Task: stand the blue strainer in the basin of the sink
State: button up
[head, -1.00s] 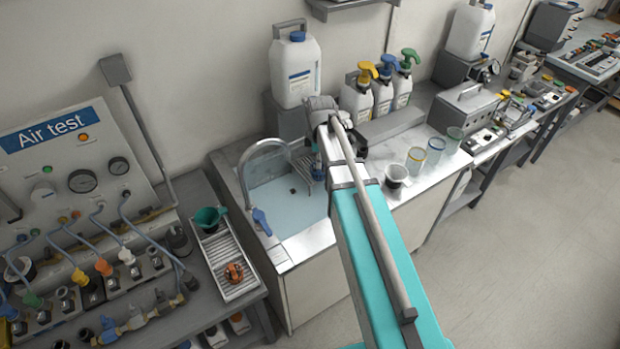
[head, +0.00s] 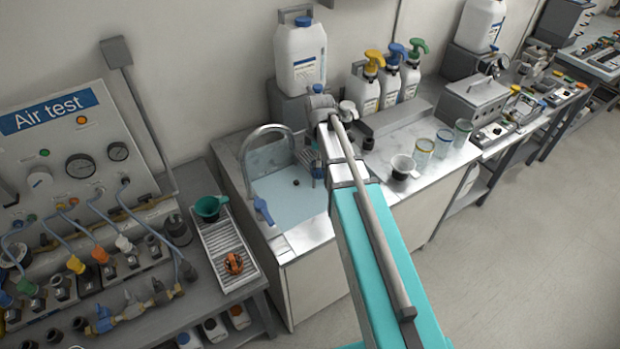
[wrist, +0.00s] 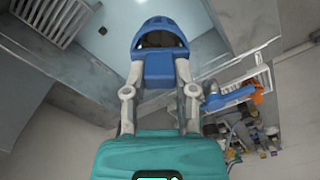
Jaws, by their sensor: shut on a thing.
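The blue strainer (wrist: 158,42) is held in my gripper (wrist: 160,88), whose two fingers close on its blue block-like end. Its rounded, hollow part points away from the gripper, toward the top of the wrist view. Part of the sink basin (wrist: 112,22) shows beside and beyond the strainer, with a dark drain spot. In the head view the basin (head: 285,200) is pale blue with a dark drain. My gripper is at the basin's right side there, mostly hidden behind my arm. I cannot tell the strainer's height above the basin floor.
A grey slatted rack (wrist: 58,18) is near the strainer. Spray bottles (head: 390,78) and glass cups (head: 424,152) stand right. A ribbed tray (head: 226,255) lies left.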

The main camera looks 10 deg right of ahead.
aim_at(312, 171)
jog(key=shift+n, duration=0.3)
jog(key=f+b, duration=0.1)
jog(key=f, duration=0.1)
jog(key=a+f+b, duration=0.1)
jog(key=f+b, duration=0.1)
jog(key=a+f+b, duration=0.1)
jog(key=f, duration=0.1)
jog(key=shift+w+f+b, duration=0.1)
jog(key=shift+w+b, duration=0.15)
jog(key=shift+b, duration=0.15)
jog(key=shift+f, duration=0.1)
notch_tip(312, 171, down, 21)
jog(key=b, duration=2.1)
jog(key=shift+d, duration=0.1)
jog(key=shift+f+b, duration=0.3)
jog(key=shift+b, duration=0.15)
jog(key=shift+w+f+b, duration=0.15)
jog(key=shift+f+b, duration=0.5)
jog(key=shift+f, duration=0.05)
jog(key=shift+f, duration=0.2)
jog(key=o, duration=1)
